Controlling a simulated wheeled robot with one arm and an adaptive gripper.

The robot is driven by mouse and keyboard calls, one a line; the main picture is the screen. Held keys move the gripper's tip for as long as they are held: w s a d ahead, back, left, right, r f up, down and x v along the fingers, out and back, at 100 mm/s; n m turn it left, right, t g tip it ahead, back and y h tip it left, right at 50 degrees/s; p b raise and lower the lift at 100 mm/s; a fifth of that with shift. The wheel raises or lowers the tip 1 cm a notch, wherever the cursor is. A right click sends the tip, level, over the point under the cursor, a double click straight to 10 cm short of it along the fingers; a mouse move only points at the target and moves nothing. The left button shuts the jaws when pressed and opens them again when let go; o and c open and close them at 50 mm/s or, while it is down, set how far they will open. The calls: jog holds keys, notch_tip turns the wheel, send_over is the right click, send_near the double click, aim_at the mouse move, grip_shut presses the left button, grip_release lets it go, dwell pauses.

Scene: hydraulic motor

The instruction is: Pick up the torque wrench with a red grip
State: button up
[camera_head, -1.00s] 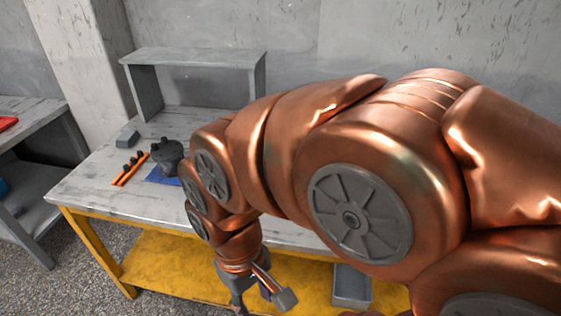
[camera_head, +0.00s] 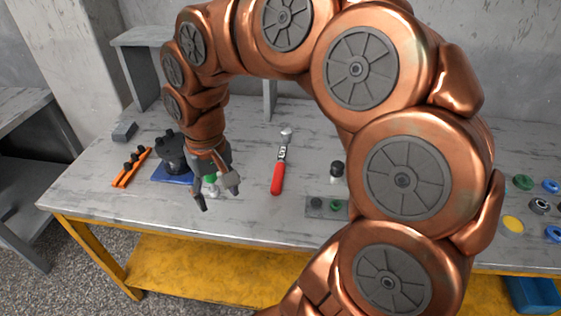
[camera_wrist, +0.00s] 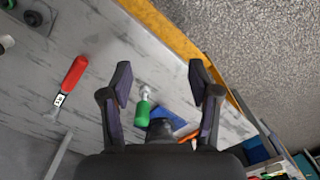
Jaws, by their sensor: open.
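The torque wrench (camera_head: 279,165) with a red grip lies on the grey tabletop, its red grip toward the table's front edge and its metal head toward the back. In the wrist view the torque wrench (camera_wrist: 73,76) lies to the left, outside the fingers. My gripper (camera_head: 219,199) is open and empty above the table, left of the wrench. In the wrist view my gripper (camera_wrist: 160,75) shows both fingers apart, with nothing held between them.
A green-and-silver part (camera_wrist: 143,106) lies between the fingers in the wrist view. A dark motor on a blue mat (camera_head: 172,178) and an orange rack (camera_head: 131,168) stand left. A grey plate with small parts (camera_head: 326,207) is right of the wrench. A shelf stands behind.

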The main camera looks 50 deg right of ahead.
jog(key=w+d+f+m+b, duration=0.1)
jog(key=w+d+f+m, duration=0.1)
jog(key=w+d, duration=0.4)
jog(key=m+b, duration=0.2)
jog(key=m, duration=0.5)
send_over(279, 168)
jog(key=w, duration=0.1)
jog(key=f, duration=0.8)
jog(key=shift+a, duration=0.35)
jog(key=shift+d+f, duration=0.15)
jog(key=shift+d, duration=0.15)
jog(key=shift+f, duration=0.3)
jog(key=shift+s+f, duration=0.1)
jog(key=shift+f, duration=0.7)
jog(key=f, duration=0.1)
jog(key=f+p, duration=0.1)
jog(key=f, duration=0.2)
jog(key=shift+s+f, duration=0.35)
jog(key=shift+s, duration=0.05)
jog(key=shift+d+f, duration=0.1)
jog(key=shift+f, duration=0.25)
